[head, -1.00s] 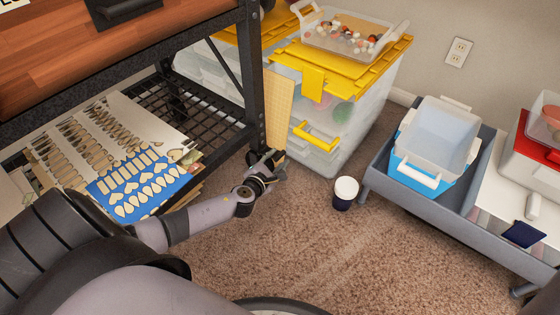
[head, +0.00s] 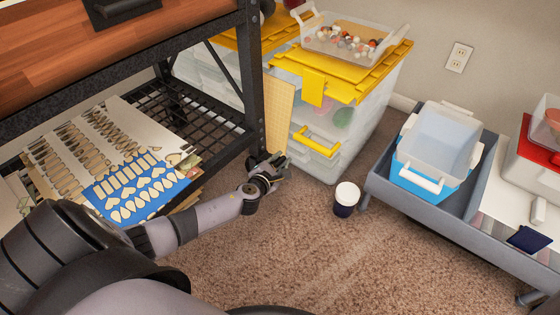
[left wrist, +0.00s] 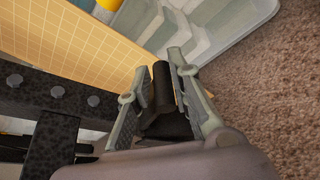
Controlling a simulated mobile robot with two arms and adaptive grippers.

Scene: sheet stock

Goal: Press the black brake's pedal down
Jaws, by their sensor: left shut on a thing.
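My left gripper (head: 272,167) is low by the foot of the black shelf post in the head view, a little above the carpet. In the left wrist view its two grey fingers (left wrist: 160,75) stand on either side of a dark, rounded piece (left wrist: 162,88), which appears to be part of the black brake, and are shut on it. The lower part of this piece is dark and hard to make out. In the head view the gripper hides the brake, so I cannot tell whether its pedal is up or down. My right gripper is not in view.
The black shelf post (head: 250,80) and wire shelf (head: 205,118) stand close by. A tan grid board (head: 279,112) leans beside a clear bin with a yellow lid (head: 345,75). A dark cup (head: 345,200) stands on the carpet. Carpet in front is clear.

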